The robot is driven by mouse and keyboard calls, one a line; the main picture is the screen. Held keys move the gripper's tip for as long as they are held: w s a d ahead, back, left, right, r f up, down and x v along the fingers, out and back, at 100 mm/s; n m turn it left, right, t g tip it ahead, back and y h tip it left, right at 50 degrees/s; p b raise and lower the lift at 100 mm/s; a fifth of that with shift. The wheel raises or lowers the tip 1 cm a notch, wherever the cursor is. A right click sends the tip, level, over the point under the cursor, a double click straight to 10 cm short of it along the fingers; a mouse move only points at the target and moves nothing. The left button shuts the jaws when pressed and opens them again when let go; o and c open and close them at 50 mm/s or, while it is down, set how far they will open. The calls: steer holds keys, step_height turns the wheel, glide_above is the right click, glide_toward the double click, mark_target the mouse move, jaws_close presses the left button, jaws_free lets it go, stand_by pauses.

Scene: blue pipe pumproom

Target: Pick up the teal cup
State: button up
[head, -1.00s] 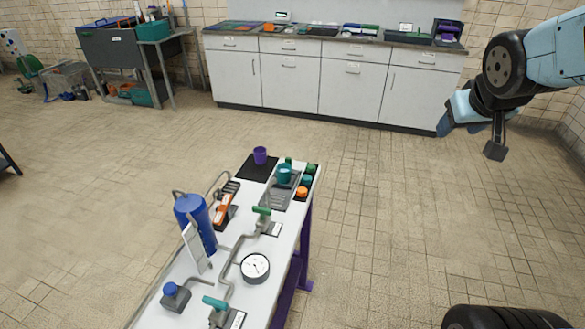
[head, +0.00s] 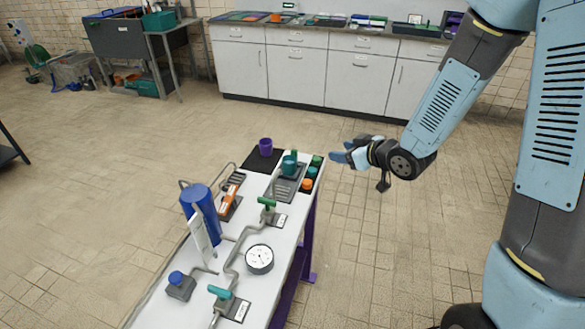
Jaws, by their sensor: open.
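The teal cup (head: 289,165) stands upright on a grey tray (head: 284,190) near the far end of the white table. My gripper (head: 338,157) is in the air to the right of the cup, past the table's right edge. Its fingers point left toward the far end of the table. It is open, apart from the cup, and nothing shows between the fingers.
A purple cup (head: 265,147) stands on a black mat (head: 254,161) left of the tray. Green, teal and orange round pieces (head: 307,184) line the table's right edge. A blue cylinder (head: 201,211), pipes, valves and a gauge (head: 259,259) fill the near table. Floor to the right is clear.

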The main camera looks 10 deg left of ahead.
mark_target(284, 159)
steer(key=s+a+f+n+g+y, duration=0.1)
steer(key=s+a+f+g+y, duration=0.15)
steer(key=a+f, duration=0.2)
steer(key=shift+t+y, duration=0.25)
steer(key=shift+t, duration=0.2)
steer(key=x, duration=0.8)
steer(key=r+x, duration=0.1)
steer(key=x, duration=0.4)
steer(key=shift+s+a, duration=0.35)
steer(key=shift+a, duration=0.15)
steer(key=c, duration=0.7)
steer(key=shift+o, duration=0.2)
steer(key=shift+r, duration=0.1)
